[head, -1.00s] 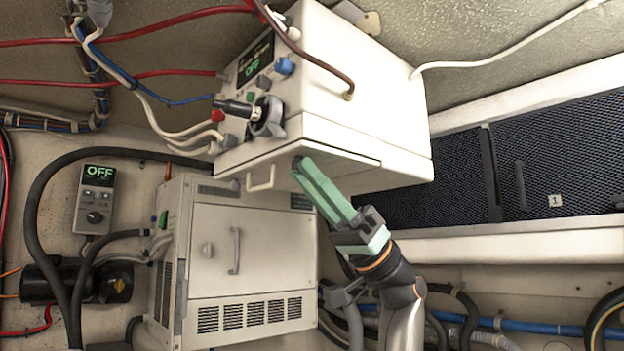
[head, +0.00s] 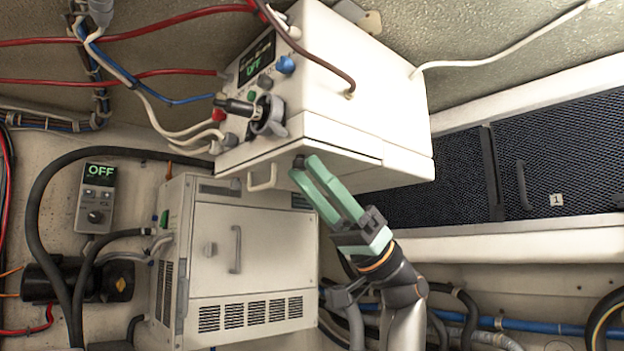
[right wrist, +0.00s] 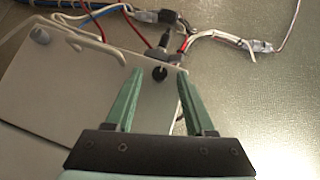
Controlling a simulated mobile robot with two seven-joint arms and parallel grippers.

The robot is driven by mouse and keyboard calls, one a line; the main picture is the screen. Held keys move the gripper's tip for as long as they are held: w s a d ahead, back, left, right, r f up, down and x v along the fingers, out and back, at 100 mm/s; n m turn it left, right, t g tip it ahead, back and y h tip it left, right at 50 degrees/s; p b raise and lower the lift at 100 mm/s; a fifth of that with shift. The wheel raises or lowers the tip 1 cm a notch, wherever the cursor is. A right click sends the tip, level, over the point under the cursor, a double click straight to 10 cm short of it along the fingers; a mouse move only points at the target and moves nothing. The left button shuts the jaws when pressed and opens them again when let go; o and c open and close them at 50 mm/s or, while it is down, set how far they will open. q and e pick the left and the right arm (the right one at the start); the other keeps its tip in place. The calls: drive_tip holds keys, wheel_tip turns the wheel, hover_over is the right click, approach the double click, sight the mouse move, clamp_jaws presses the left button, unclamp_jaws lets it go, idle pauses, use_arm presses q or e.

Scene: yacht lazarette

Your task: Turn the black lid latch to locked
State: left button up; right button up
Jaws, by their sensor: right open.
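The black lid latch (head: 299,161) is a small dark knob at the lower front edge of the upper white box (head: 375,95). In the right wrist view the latch (right wrist: 160,73) shows on a pale panel, between my fingertips. My right gripper (head: 307,166) reaches up from below right with its green fingers spread. Its tips are at the latch, one on either side; I cannot tell whether they touch it. The gripper is open and holds nothing. The latch's exact angle is too small to tell. My left gripper is not in view.
A white handle (head: 262,178) sits left of the latch. Above it is a front panel with a black-and-grey rotary handle (head: 266,115), coloured buttons and an OFF display. A second vented box (head: 250,280) stands below. Cables and hoses run at left and below. A mesh panel (head: 560,160) is at right.

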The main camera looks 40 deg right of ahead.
use_arm(q)
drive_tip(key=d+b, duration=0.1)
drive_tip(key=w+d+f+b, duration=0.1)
drive_tip(key=b, duration=0.1)
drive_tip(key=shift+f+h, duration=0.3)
use_arm(e)
drive_tip(key=v, duration=1.2)
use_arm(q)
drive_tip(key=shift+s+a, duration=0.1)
use_arm(e)
drive_tip(key=shift+d, duration=0.1)
